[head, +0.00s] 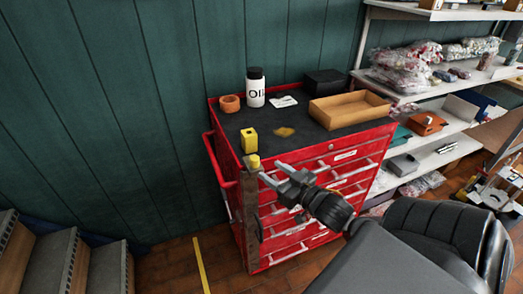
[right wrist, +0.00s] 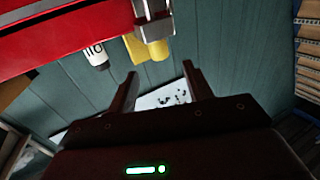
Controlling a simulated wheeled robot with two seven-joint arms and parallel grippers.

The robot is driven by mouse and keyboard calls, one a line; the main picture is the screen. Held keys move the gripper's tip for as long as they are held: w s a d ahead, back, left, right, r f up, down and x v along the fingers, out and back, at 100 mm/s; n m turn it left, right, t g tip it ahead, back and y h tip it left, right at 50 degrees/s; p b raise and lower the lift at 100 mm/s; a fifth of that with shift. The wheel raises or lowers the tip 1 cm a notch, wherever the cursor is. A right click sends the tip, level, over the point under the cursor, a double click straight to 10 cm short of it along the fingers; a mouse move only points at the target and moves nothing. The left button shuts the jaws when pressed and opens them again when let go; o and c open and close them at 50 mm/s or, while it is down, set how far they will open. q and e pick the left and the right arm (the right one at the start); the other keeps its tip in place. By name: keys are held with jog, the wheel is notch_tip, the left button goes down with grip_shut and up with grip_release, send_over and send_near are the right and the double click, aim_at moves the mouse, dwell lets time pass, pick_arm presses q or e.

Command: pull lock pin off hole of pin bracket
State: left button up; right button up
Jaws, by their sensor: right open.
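The lock pin appears as a short yellow cylinder (head: 254,161) at the front left corner of the red cabinet. In the right wrist view its yellow end (right wrist: 158,51) sits against the grey metal pin bracket (right wrist: 152,25). The hole itself is hidden. My right gripper (head: 273,172) is open and empty, with its fingertips close to the yellow end in the head view. In the right wrist view the yellow end lies just beyond the gap between the fingers (right wrist: 160,84), apart from them. My left gripper is not in view.
The red cabinet (head: 335,149) carries a yellow block (head: 249,141), a white oil bottle (head: 255,90), an orange ring (head: 229,104) and a wooden tray (head: 348,108). A brown post (head: 251,222) stands at its front left corner. Shelves (head: 425,140) are to the right.

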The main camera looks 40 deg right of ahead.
aim_at(258, 162)
jog(key=w, duration=0.2)
jog(key=w+p, duration=0.1)
jog(key=w, duration=0.5)
jog(key=shift+w+a+p, duration=0.15)
jog(key=shift+a+p, duration=0.1)
jog(key=shift+p, duration=0.15)
jog(key=c, duration=1.1)
jog(key=shift+r+p, duration=4.75)
jog(key=shift+p, duration=0.45)
